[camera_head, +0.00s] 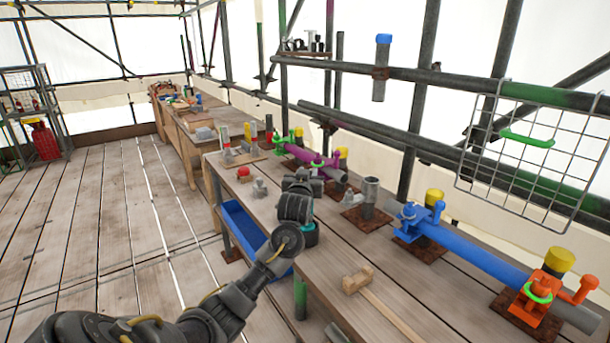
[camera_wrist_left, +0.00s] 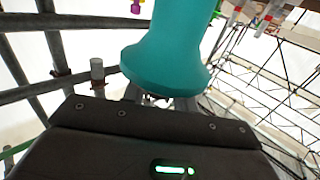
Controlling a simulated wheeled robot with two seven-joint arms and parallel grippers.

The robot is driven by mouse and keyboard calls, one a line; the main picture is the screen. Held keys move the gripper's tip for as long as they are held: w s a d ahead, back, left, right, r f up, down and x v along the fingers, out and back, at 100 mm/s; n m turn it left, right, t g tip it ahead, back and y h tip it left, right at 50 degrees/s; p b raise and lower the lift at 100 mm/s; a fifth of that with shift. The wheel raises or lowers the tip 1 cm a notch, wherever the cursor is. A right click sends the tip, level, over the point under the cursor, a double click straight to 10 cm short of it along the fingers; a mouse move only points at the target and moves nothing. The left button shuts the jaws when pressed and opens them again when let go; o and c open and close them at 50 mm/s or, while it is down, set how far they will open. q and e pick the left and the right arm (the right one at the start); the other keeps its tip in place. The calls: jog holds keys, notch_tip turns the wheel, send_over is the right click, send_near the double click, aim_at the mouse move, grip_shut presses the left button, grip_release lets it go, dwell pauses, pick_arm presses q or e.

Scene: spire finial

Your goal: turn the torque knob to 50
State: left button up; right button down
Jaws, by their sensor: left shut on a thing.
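My left gripper (camera_head: 302,182) is above the near part of the bench, around the middle of the head view. A smooth teal piece with a flared end (camera_wrist_left: 168,60) fills the upper middle of the left wrist view, right in front of the gripper body. My left gripper is shut on it; the fingertips are mostly hidden behind it. In the head view a small teal part (camera_head: 310,238) shows beside my left arm, partly covered by it. I cannot make out a torque knob, scale or number in either view. My right gripper is not in view.
The wooden bench (camera_head: 345,262) carries a mallet (camera_head: 358,280), a blue tube (camera_head: 470,255) with a blue clamp (camera_head: 420,222) and an orange clamp (camera_head: 545,290), and a grey upright socket (camera_head: 370,192). A wire panel (camera_head: 535,150) hangs at right. The plank floor (camera_head: 110,230) is clear.

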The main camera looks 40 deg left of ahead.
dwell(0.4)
pick_arm(q)
jog(key=o, duration=0.9)
jog(key=shift+o, duration=0.2)
jog(key=v, duration=1)
jog(key=shift+s+d, duration=0.2)
jog(key=shift+s, duration=0.15)
jog(key=shift+f, duration=0.1)
